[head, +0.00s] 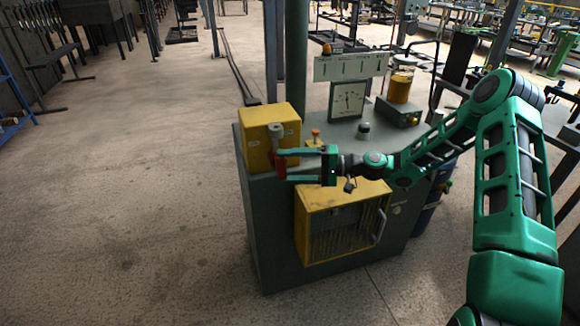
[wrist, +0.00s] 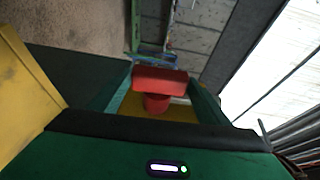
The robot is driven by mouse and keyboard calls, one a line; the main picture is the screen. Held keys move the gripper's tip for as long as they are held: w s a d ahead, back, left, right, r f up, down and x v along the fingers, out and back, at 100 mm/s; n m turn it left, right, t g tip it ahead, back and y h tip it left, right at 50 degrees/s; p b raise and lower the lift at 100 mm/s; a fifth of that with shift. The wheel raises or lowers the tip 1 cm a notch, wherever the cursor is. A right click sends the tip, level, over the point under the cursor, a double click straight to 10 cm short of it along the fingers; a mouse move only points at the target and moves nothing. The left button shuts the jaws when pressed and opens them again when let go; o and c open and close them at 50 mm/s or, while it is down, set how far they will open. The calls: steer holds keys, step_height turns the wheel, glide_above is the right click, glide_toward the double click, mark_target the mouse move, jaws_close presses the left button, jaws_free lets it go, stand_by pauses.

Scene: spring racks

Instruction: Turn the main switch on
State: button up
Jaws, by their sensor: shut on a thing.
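The main switch is a yellow box (head: 257,135) on the left end of the green cabinet top, with a red handle (head: 279,168) and a grey round part on its right face. My gripper (head: 284,165) reaches in from the right, with its green fingers on either side of the red handle and shut on it. In the wrist view the red handle (wrist: 160,80) sits between the two fingers, with a strip of yellow behind it. The fingers partly hide the handle in the head view. Small marks on the box are too small to read.
The green cabinet (head: 262,230) carries a dial gauge (head: 347,100), a black knob (head: 364,128), a small orange knob (head: 316,133) and a beaker of amber liquid (head: 400,86). A yellow barred guard (head: 343,225) is on its front. The floor to the left is clear.

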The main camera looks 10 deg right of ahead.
steer(key=shift+w+d+f+m+t+y, duration=0.2)
steer(key=shift+w+m+t+y, duration=0.15)
steer(key=shift+y, duration=0.15)
steer(key=o, duration=1.3)
steer(key=shift+o, duration=1.1)
steer(key=shift+s+a, duration=0.1)
steer(key=v, duration=1.1)
steer(key=shift+f, duration=0.1)
